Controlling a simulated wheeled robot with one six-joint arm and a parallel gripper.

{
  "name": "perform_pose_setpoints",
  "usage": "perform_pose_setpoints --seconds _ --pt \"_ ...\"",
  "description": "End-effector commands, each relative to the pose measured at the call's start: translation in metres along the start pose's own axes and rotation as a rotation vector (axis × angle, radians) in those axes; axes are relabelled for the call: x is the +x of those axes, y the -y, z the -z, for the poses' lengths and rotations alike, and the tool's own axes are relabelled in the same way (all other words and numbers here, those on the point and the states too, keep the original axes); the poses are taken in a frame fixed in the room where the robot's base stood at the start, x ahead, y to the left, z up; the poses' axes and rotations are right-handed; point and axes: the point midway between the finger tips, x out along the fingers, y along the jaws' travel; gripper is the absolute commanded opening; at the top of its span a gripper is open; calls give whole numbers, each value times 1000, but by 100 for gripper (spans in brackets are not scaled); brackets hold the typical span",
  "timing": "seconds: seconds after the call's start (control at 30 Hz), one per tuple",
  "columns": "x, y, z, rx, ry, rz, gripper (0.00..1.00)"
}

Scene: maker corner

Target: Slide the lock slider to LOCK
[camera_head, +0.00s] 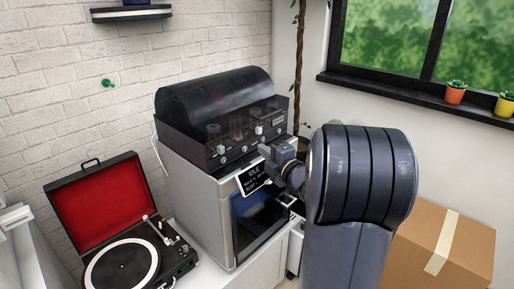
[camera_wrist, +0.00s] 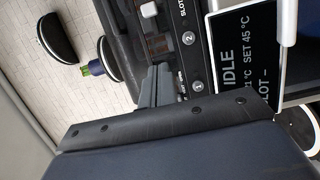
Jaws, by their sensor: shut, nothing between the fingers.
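The machine (camera_head: 188,165) is a pale grey box with a dark panel and a smoky hood (camera_head: 215,95). Its tilted screen (camera_head: 254,178) reads IDLE; the wrist view shows the same screen (camera_wrist: 245,60) with SET 45 °C. My gripper (camera_head: 266,150) is at the right part of the front panel, above the screen. In the wrist view my gripper (camera_wrist: 158,78) is shut and empty, its tips close to the dark panel (camera_wrist: 190,60); I cannot tell if they touch. Numbered round buttons (camera_wrist: 188,38) and a white knob (camera_wrist: 149,9) show there. I cannot make out a lock slider or LOCK label.
A door with a dark window (camera_head: 255,215) and a handle (camera_head: 290,200) is below the screen. An open record player (camera_head: 120,265) stands left of the machine. A cardboard box (camera_head: 455,245) is at the right. Potted plants (camera_head: 455,95) stand on the windowsill.

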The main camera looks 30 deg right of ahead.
Motion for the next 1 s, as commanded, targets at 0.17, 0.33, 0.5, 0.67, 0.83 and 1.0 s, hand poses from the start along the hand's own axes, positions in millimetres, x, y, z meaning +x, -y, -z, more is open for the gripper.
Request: perform_pose_setpoints --seconds 0.17,0.33,0.5,0.67,0.83,1.0 --pt "-20 0 -1 0 2 0 0" --pt "-24 0 0 1 0 0 0" --pt "-24 0 0 1 -1 0 0" --pt "-21 0 0 1 -1 0 0" --pt "-4 0 1 2 -4 0 0" --pt "28 -1 1 1 -4 1 0"
